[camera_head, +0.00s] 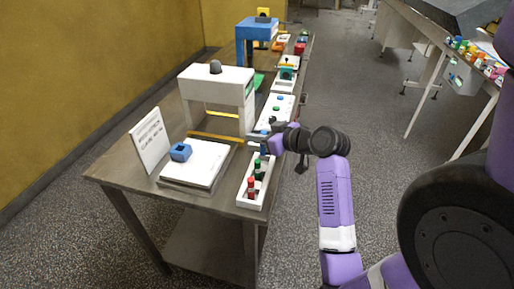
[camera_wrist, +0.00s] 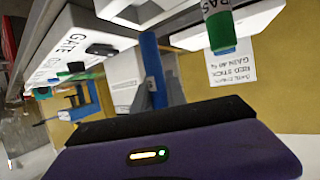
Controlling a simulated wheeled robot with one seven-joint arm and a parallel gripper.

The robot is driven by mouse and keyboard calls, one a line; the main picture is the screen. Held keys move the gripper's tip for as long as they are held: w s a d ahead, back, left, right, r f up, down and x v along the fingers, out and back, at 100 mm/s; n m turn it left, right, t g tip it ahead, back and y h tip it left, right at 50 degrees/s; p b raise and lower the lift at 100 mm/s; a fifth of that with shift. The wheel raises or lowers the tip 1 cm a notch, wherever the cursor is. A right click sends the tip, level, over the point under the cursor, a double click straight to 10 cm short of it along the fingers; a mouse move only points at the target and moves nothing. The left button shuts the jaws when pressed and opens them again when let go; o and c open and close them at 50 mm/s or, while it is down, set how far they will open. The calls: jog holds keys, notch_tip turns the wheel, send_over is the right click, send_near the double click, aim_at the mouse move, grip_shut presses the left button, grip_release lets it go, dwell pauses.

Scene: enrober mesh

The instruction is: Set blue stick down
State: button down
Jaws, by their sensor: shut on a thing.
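The blue stick (camera_wrist: 152,62) stands between the fingers of my gripper (camera_wrist: 160,92) in the wrist view, and the gripper is shut on it. In the head view my gripper (camera_head: 267,143) is at the far end of a white tray (camera_head: 243,195), where a small blue part of the stick shows. A red stick (camera_head: 251,188) and a green stick (camera_head: 257,170) stand upright in that tray. I cannot tell whether the blue stick's lower end touches anything.
The tray is at the table's (camera_head: 120,176) right edge. Left of it are a white plate (camera_head: 190,175) with a blue block (camera_head: 180,152), a sign (camera_head: 149,140) and a white arch (camera_head: 217,80). A button panel (camera_head: 268,119) lies beyond. Open floor (camera_head: 345,100) is right.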

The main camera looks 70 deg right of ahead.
aim_at(257, 155)
jog(key=shift+f, duration=2.3)
jog(key=shift+f, duration=0.1)
jog(key=shift+f, duration=0.15)
jog(key=c, duration=1.3)
grip_release()
jog(key=shift+c, duration=0.2)
jog(key=shift+r, duration=0.3)
jog(key=v, duration=1.2)
jog(key=shift+b, duration=0.45)
